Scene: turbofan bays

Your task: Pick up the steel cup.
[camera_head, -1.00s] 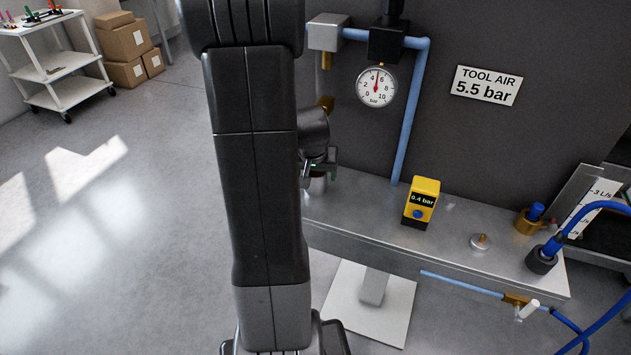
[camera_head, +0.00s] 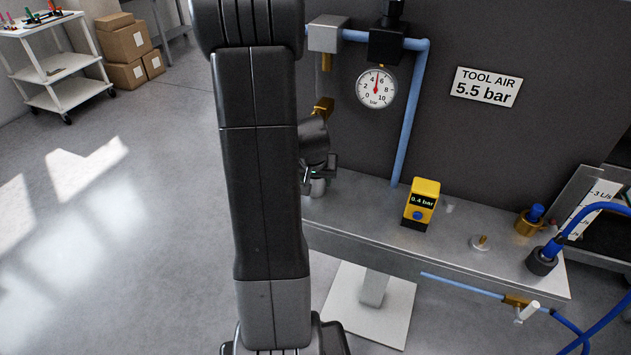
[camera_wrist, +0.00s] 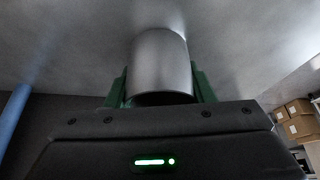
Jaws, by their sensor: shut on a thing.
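The steel cup (camera_wrist: 160,65) is a plain grey metal cylinder. In the wrist view it sits between the two green fingers of my gripper (camera_wrist: 160,88), which are shut on its sides. In the head view my gripper (camera_head: 320,178) is at the left end of the steel bench, partly hidden behind my own arm. A small part of the cup (camera_head: 317,188) shows just below it there. I cannot tell whether the cup touches the bench top or is slightly above it.
The steel bench (camera_head: 465,235) carries a yellow meter (camera_head: 421,203), a small round disc fitting (camera_head: 481,242) and a brass fitting with a blue cap (camera_head: 533,217). A blue pipe (camera_head: 410,120) and pressure gauge (camera_head: 376,88) stand behind. Open floor lies left.

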